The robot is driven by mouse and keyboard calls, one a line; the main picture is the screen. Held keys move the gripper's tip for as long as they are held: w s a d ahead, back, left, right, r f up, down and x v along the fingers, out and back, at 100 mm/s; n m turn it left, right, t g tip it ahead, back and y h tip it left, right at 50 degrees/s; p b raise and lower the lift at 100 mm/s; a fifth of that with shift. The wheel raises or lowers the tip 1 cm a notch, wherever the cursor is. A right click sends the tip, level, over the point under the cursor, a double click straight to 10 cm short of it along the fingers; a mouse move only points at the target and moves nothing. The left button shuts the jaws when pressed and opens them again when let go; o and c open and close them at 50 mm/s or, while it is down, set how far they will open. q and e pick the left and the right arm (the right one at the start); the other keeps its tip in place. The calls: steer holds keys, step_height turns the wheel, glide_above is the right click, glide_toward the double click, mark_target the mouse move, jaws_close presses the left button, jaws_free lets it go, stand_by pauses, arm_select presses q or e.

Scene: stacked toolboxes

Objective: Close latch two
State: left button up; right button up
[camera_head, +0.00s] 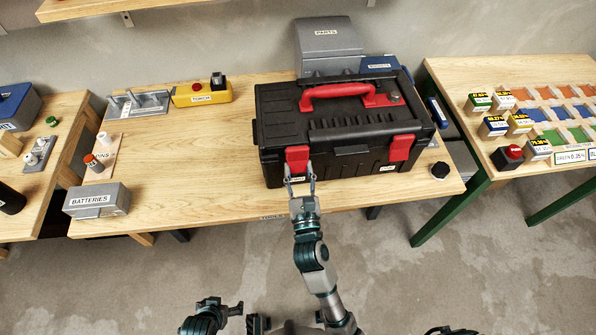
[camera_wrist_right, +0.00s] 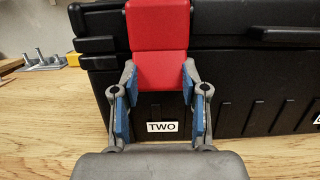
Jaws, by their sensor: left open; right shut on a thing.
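A black toolbox (camera_head: 345,125) with a red handle stands on the wooden table. Latch two (camera_head: 297,158) is the red latch on the left of its front, above a TWO label (camera_wrist_right: 162,127) in the right wrist view. The red latch (camera_wrist_right: 158,42) hangs down along the front there. My right gripper (camera_head: 300,178) is at its lower end, with blue-padded fingers (camera_wrist_right: 160,92) on either side, shut on it. A second red latch (camera_head: 401,148) is on the front's right. My left gripper (camera_head: 236,311) is open, low in the head view, away from the toolbox.
A batteries box (camera_head: 97,200), a yellow torch box (camera_head: 202,92) and a metal rack (camera_head: 138,103) are left on the table. The table's middle left is clear.

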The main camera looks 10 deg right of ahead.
steer(key=o, duration=1.1)
steer(key=shift+o, duration=0.2)
steer(key=shift+s, duration=0.1)
steer(key=shift+s+f, duration=0.2)
steer(key=shift+s, duration=0.1)
steer(key=v, duration=1.1)
steer(key=shift+a, duration=0.15)
